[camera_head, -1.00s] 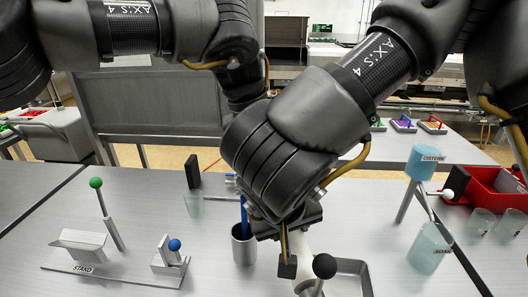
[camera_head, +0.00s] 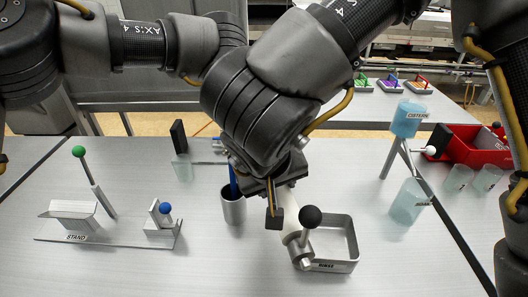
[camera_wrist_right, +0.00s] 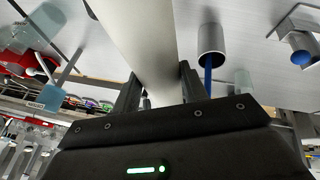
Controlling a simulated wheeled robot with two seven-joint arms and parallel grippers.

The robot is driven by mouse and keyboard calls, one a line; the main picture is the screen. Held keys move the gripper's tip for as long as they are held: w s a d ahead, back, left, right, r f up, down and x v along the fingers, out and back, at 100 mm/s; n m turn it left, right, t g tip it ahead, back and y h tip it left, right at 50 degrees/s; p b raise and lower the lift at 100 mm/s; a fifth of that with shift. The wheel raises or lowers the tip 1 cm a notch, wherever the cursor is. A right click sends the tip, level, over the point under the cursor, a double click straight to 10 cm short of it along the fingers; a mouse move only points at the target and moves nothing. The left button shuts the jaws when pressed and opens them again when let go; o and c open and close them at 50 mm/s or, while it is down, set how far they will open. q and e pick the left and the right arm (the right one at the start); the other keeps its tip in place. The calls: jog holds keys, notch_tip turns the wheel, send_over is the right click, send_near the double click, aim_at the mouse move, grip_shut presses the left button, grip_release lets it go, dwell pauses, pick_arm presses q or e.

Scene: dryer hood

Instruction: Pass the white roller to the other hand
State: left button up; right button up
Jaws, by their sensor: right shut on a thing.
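The white roller (camera_head: 291,214) shows in the head view as a pale cylinder with a metal fitting at its lower end, beside a black ball knob (camera_head: 311,216). My right gripper (camera_head: 284,205) is shut on it, above the near left side of the rinse tray. In the right wrist view the roller (camera_wrist_right: 142,40) runs up between the two fingers of my right gripper (camera_wrist_right: 158,88). My left arm comes in from the left and passes behind my right arm. The left gripper is hidden there.
The metal rinse tray (camera_head: 338,266) lies below the roller. A metal cup (camera_head: 233,208) with a blue stick stands left of it. A stand (camera_head: 75,237) with green and blue knobs is at left. A cistern (camera_head: 407,118) and red crate (camera_head: 470,148) are at right.

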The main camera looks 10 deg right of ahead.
pick_arm(q)
jog(key=c, duration=1.4)
jog(key=shift+r, duration=0.1)
jog(key=shift+c, duration=0.4)
pick_arm(e)
jog(key=o, duration=1.5)
jog(key=shift+c, duration=0.2)
jog(key=v, duration=1.2)
